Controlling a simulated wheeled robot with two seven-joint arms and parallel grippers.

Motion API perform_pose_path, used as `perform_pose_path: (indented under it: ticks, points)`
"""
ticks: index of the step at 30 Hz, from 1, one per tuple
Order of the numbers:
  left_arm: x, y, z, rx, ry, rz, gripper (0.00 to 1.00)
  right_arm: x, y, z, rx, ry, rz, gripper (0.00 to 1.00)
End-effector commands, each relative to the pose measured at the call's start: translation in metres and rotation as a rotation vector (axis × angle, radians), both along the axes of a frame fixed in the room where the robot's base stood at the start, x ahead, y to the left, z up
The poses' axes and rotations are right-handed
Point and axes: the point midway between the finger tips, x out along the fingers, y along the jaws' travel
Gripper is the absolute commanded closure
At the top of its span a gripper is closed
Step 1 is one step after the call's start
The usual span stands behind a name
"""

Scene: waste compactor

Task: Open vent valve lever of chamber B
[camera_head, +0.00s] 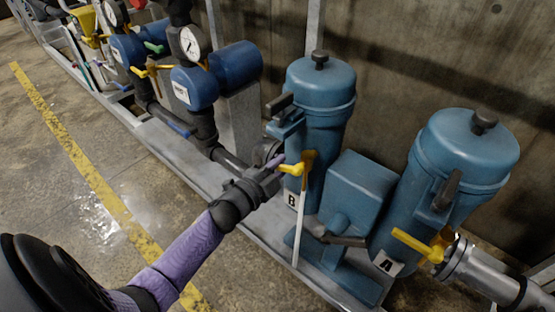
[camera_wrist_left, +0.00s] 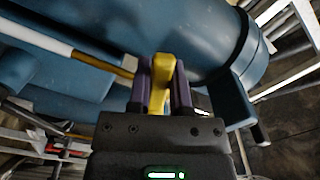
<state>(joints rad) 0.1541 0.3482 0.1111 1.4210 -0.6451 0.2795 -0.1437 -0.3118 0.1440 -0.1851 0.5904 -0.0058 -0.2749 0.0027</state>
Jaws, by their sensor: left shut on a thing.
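Chamber B is the blue cylinder (camera_head: 320,95) in the middle of the head view, with a white "B" label (camera_head: 291,198) low on its left. Its yellow vent valve lever (camera_head: 291,169) sticks out to the left from a yellow valve body (camera_head: 307,160) on the chamber's front. My left gripper (camera_head: 277,166) reaches in from the lower left and is at the lever's end. In the left wrist view the yellow lever (camera_wrist_left: 160,75) stands between the two purple fingers of my left gripper (camera_wrist_left: 162,85), which are shut on it. My right gripper does not show.
Chamber A (camera_head: 465,150) stands to the right with its own yellow lever (camera_head: 412,243). A thin white pipe (camera_head: 300,222) runs down below B's valve. A blue box (camera_head: 357,195) sits between the chambers. Gauges and blue pipework (camera_head: 190,88) are at the left. The floor in front is clear.

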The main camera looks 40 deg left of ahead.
Motion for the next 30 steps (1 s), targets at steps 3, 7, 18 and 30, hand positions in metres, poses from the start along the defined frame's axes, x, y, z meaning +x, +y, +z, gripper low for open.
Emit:
perform_pose_path:
  ticks: [3, 7, 18, 30]
  points:
    - [0.000, -0.003, -0.004, -0.111, 0.010, 0.000, 1.00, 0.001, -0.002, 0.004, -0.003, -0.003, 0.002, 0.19]
    - [-0.001, -0.006, -0.009, -0.234, 0.019, 0.002, 1.00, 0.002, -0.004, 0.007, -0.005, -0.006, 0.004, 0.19]
    - [-0.002, -0.020, -0.021, -0.584, 0.047, 0.001, 1.00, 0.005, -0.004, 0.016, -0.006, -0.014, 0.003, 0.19]
    - [-0.003, -0.037, -0.028, -0.921, 0.075, 0.001, 1.00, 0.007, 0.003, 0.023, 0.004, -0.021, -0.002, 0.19]
